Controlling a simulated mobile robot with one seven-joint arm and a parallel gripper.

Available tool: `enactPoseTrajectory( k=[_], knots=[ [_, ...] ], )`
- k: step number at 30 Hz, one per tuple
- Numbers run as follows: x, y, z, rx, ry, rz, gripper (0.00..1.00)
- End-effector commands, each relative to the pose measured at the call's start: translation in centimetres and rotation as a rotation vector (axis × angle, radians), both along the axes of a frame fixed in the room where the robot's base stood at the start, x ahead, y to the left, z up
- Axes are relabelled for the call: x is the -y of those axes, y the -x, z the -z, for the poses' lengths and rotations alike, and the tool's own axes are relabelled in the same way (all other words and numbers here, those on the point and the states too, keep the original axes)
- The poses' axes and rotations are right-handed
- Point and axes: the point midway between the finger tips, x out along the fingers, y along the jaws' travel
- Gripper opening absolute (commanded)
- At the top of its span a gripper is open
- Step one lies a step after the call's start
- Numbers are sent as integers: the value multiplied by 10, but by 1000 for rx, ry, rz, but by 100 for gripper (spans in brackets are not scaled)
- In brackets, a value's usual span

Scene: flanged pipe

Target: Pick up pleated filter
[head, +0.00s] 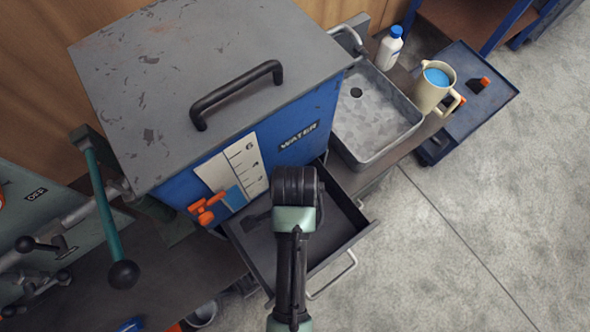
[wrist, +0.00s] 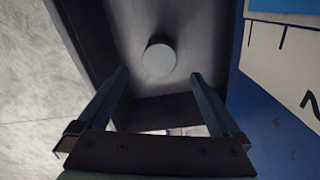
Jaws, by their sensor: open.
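A round pale-grey end face (wrist: 160,59) shows inside the open drawer in the wrist view. It may be the pleated filter, seen end-on; no pleats can be made out. My gripper (wrist: 158,74) is open, with its two dark fingers reaching toward the drawer. In the picture, the round face lies just past and between the fingertips, with nothing held. In the head view my arm covers part of the drawer (head: 335,229), and the round thing is hidden there.
The blue water tank (head: 290,125) stands directly behind the drawer, with an orange valve (head: 207,208) on its front. A metal sink (head: 372,112), a jug (head: 432,88) and a white bottle (head: 389,48) are at the right. Drawer walls surround the round thing.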

Motion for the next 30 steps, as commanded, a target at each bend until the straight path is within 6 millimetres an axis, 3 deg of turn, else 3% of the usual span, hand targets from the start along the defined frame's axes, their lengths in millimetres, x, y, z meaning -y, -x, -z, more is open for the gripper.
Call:
enactPoseTrajectory(
  k=[5,13,22,30],
  knots=[
    [0,0,18,-2,0,0,100],
    [0,0,67,-3,0,0,100],
    [0,1,91,-1,0,0,100],
    [-1,2,128,-1,0,-1,100]
  ],
)
